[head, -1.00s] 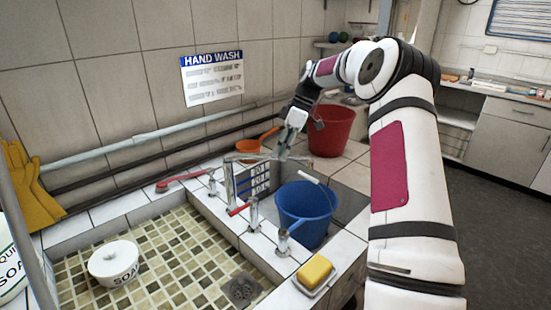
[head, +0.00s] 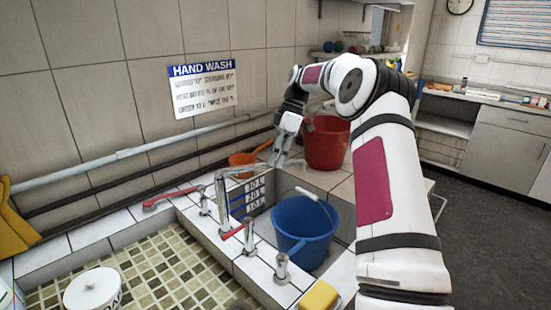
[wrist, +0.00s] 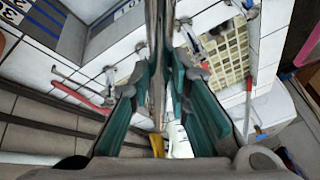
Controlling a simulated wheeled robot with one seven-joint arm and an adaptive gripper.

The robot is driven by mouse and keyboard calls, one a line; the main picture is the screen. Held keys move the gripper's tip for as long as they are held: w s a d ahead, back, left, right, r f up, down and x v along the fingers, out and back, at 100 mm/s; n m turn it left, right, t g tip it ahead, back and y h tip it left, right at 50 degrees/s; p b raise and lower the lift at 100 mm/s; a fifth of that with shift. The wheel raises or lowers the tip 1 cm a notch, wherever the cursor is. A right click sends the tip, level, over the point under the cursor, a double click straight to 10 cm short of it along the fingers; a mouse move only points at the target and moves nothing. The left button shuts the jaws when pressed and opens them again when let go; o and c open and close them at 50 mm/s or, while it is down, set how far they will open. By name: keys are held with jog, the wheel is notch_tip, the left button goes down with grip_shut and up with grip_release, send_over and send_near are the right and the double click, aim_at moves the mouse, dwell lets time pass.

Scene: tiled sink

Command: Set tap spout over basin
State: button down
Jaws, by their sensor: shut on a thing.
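The metal tap spout (head: 244,170) runs sideways from the top of its upright post (head: 223,198), at the rim between the two basins. It points right, over the back part of the deep sink holding a blue bucket (head: 303,230). My gripper (head: 281,158) is shut on the spout near its free end. In the wrist view, the spout (wrist: 157,45) runs between the teal fingers of my gripper (wrist: 161,75). The mosaic-tiled basin (head: 165,265) lies on the left, with no spout above it. The fingers' exact contact is hard to see.
Red-handled taps (head: 240,236) stand on the rim near the spout post. A red bucket (head: 326,145) and an orange scoop (head: 243,158) stand behind the sink. Yellow soap (head: 319,296) sits at the front. Pipes (head: 130,153) run along the wall.

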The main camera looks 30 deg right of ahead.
jog(key=shift+a+f, duration=0.1)
jog(key=c, duration=1.5)
grip_release()
jog(key=v, duration=0.7)
jog(key=shift+r, duration=0.25)
jog(key=shift+r, duration=0.1)
